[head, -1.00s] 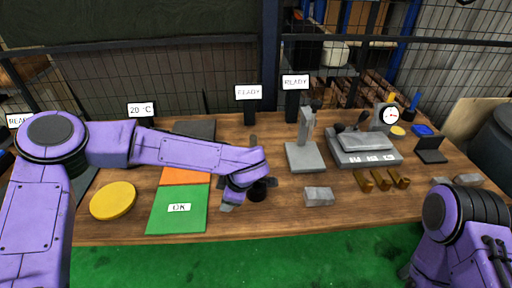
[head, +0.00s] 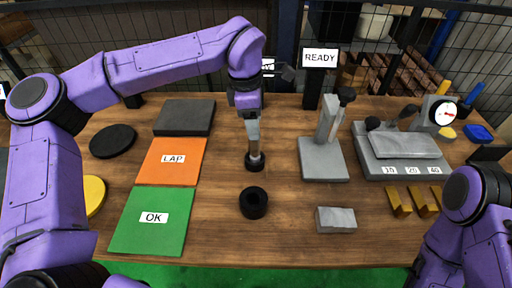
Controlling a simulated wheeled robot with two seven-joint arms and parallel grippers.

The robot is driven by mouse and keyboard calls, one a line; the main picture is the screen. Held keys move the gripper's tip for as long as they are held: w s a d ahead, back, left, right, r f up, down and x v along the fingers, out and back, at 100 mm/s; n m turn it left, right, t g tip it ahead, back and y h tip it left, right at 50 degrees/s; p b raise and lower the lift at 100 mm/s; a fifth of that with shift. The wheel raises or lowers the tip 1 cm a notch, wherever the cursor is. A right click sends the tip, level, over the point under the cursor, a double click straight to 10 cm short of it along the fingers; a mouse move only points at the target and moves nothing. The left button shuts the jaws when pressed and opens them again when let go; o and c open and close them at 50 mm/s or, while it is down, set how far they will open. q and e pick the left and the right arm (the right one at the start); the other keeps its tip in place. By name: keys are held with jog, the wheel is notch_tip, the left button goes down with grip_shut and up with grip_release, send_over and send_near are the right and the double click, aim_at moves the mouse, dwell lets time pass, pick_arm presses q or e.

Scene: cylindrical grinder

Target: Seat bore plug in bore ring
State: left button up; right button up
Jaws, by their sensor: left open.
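The bore ring (head: 254,203) is a black ring lying on the wooden table near the front middle, its dark hole facing up. Behind it, apart from it, a dark round piece (head: 255,162), which looks like the bore plug, stands on the table. My left gripper (head: 253,150) points down right above this piece, its grey fingers seen nearly edge-on. It is open, and I cannot tell whether the fingers touch the piece. They hide part of it.
The green OK mat (head: 140,235) and orange LAP mat (head: 178,150) lie left. A grey stand (head: 324,165), a grey block (head: 336,220), gold blocks (head: 398,203) and a scale-like unit (head: 392,165) are right. The table around the ring is clear.

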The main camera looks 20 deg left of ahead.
aim_at(254, 146)
pick_arm(q)
jog(key=f, duration=0.5)
jog(key=shift+w+d+f+p, duration=0.1)
jog(key=shift+w+f+p, duration=0.2)
jog(key=shift+w+p, duration=0.1)
jog(key=shift+s+f, duration=0.1)
jog(key=shift+f, duration=0.3)
grip_shut()
jog(key=shift+r, duration=0.1)
